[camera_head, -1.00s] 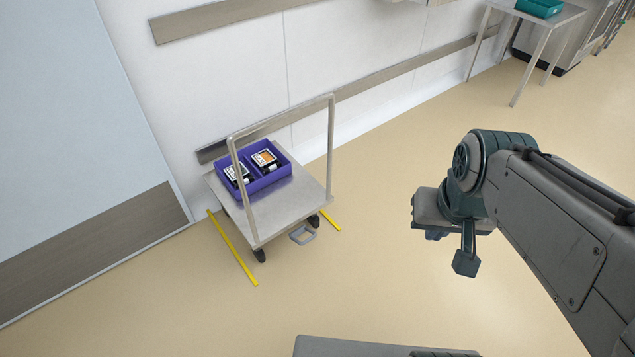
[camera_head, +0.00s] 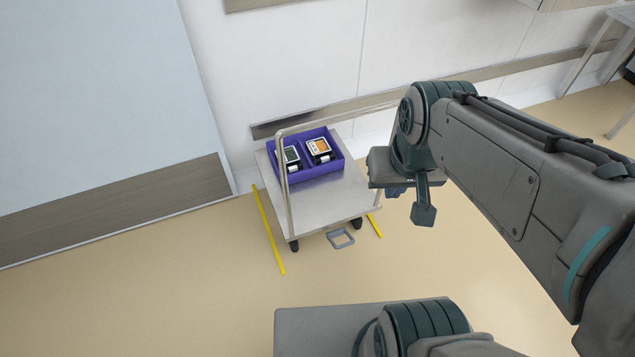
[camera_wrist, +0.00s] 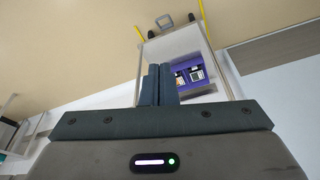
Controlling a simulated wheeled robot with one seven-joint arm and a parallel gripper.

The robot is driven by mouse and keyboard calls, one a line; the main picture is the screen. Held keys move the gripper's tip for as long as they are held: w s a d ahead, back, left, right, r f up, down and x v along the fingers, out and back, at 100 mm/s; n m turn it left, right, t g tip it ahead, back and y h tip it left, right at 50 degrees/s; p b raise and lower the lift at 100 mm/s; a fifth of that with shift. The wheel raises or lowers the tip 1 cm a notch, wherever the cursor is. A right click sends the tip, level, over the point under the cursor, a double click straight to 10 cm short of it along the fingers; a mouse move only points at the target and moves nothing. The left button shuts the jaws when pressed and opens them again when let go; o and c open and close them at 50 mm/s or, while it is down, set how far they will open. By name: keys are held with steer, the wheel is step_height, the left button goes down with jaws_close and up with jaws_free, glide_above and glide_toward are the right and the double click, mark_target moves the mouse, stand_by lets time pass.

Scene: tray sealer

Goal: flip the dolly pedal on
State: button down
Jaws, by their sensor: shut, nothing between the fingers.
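The dolly is a flat metal platform with a tall tube handle (camera_head: 287,190) and dark wheels. My gripper (camera_head: 398,190) is up and to the right of the pedal in the head view, apart from it, and partly hidden by my wrist. In the wrist view my gripper's fingers (camera_wrist: 158,84) are together and empty.
Yellow floor strips (camera_head: 267,230) run along both sides. The wall is close behind the dolly. The floor in front of the pedal is clear.

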steer(key=shift+w, duration=0.3)
steer(key=shift+s, duration=0.1)
steer(key=w+a+f+n+g+b, duration=0.1)
steer(key=w+f+n+g+b, duration=0.1)
steer(key=w+f+b, duration=1.7)
steer(key=w+f+g+b, duration=0.1)
steer(key=w+f+b, duration=0.2)
steer(key=f, duration=1)
steer(key=w+a+f+n+g+b, duration=0.1)
steer(key=w+f+b, duration=0.2)
steer(key=f, duration=1.1)
steer(key=w+f+b, duration=0.3)
steer(key=w+f, duration=0.4)
steer(key=f, duration=0.6)
steer(key=shift+w+a+f+n+g+h, duration=0.3)
steer(key=shift+w+a+n+g, duration=0.05)
steer(key=shift+n+g, duration=0.05)
steer(key=shift+b, duration=0.3)
